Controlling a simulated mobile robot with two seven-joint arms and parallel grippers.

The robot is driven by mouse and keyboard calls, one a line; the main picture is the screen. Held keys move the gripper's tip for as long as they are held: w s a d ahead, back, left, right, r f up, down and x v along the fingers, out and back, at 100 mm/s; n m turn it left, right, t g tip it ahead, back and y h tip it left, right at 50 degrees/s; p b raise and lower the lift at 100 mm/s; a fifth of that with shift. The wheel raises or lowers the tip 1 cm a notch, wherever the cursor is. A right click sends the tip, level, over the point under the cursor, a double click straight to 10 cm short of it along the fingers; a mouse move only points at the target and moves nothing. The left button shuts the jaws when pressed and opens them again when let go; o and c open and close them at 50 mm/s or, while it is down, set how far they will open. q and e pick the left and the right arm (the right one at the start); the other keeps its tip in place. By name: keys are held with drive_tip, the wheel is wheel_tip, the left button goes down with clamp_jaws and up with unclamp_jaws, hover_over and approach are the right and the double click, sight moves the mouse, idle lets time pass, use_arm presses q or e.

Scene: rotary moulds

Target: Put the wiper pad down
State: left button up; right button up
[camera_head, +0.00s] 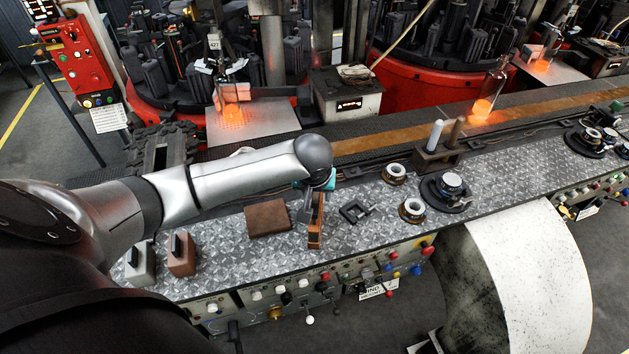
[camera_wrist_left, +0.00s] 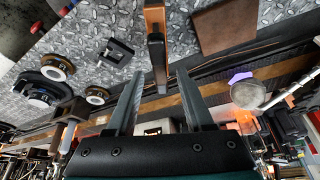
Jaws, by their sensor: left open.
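The wiper pad looks to be the narrow orange-brown block (camera_head: 315,228) with a dark grey handle, at the near edge of the patterned metal deck. In the left wrist view its orange-brown part (camera_wrist_left: 154,14) is at the top, and its dark handle points down between the fingers. My left gripper (camera_head: 308,208) is at this block, partly hidden by my arm. The wrist view shows the left gripper (camera_wrist_left: 160,75) open, with a finger on each side of the handle and visible gaps. Whether the block fully rests on the deck is unclear.
A flat brown plate (camera_head: 268,218) lies left of the block. A black clamp-like part (camera_head: 355,212) and ring parts (camera_head: 412,210) are to the right. Two handled blocks (camera_head: 182,255) stand at left. Buttons and knobs (camera_head: 330,278) line the front panel. Glowing glass (camera_head: 482,108) stands behind.

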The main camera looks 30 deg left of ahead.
use_arm(q)
drive_tip(key=v, duration=0.9)
drive_tip(key=shift+p, duration=0.4)
